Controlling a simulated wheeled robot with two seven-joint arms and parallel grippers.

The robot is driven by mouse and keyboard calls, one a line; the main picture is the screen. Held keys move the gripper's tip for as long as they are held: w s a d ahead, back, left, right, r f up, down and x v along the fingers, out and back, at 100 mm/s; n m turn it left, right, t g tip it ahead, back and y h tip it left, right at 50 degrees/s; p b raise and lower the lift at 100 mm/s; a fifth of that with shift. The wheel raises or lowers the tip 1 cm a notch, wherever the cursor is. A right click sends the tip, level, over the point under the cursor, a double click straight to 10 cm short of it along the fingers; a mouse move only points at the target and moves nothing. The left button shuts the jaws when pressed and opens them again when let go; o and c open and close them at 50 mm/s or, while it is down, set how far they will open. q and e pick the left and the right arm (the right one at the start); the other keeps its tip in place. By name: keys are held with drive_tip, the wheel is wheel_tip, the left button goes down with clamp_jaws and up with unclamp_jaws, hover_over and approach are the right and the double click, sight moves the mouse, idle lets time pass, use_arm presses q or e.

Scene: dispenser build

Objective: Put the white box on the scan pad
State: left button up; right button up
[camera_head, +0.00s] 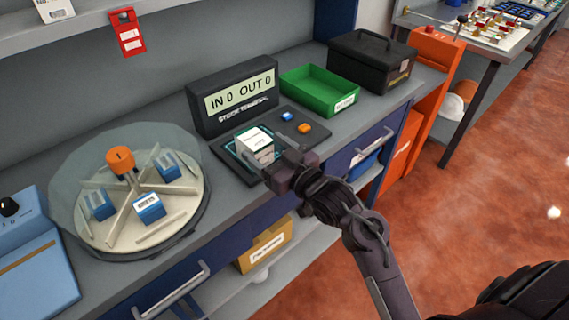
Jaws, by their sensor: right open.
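The white box (254,141) is at the left part of the dark scan pad (227,158), within its lit outline. It has a white top with a green edge and looks upright. My right gripper (276,157) is beside the box's near right side, with its jaws open. The gripper hides part of the pad and the box's lower right corner, so I cannot tell whether a finger touches the box. My left gripper is not in view.
A stock terminal (232,101) reading IN 0 OUT 0 stands behind the pad. Blue (287,117) and orange (305,128) buttons are on the pad's right part. A round dispenser (189,217) with blue boxes is left; a green tray (318,88) and black case (371,62) are right.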

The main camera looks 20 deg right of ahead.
drive_tip(key=v, duration=0.7)
drive_tip(key=shift+b, duration=0.4)
